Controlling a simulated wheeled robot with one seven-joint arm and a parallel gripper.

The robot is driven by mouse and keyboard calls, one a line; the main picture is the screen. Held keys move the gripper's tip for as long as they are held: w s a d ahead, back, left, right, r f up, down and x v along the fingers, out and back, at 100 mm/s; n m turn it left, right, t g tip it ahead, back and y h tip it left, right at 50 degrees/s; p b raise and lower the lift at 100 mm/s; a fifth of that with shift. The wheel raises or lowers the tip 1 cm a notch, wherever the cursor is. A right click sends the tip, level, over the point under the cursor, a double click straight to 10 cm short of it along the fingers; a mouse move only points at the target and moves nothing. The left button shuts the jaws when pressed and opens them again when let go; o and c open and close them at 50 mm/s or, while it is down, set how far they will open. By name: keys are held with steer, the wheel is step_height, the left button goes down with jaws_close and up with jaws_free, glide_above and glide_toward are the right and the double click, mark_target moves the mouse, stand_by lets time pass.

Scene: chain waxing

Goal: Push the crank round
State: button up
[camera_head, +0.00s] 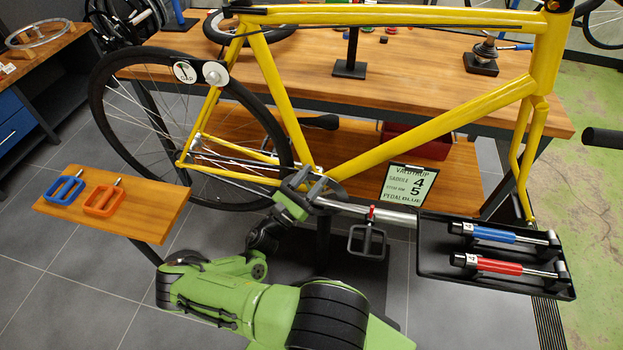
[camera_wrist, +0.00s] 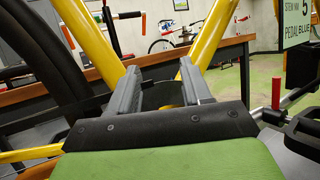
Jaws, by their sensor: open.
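The yellow bike frame (camera_head: 430,128) crosses the head view. My gripper (camera_head: 314,182) is at its lower joint, where the tubes meet, and hides most of the crank area. A silver bar (camera_head: 345,206) runs right from there; I cannot tell whether it is the crank arm or part of the stand. A dark cage-shaped pedal (camera_head: 367,241) hangs by the bar, with a small red piece above it. In the wrist view my gripper (camera_wrist: 160,88) has its two grey fingers apart, with yellow tubes behind them and nothing visibly held. Contact with the crank cannot be seen.
A black tray (camera_head: 440,268) with blue-handled and red-handled tools is at right. A wooden shelf (camera_head: 150,222) with blue and orange pedals is at left. The rear wheel (camera_head: 107,118), a workbench (camera_head: 415,80) and an instruction card (camera_head: 408,187) stand behind my gripper.

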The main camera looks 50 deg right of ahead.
steer(key=v, duration=1.5)
steer(key=shift+a+f+b, duration=0.3)
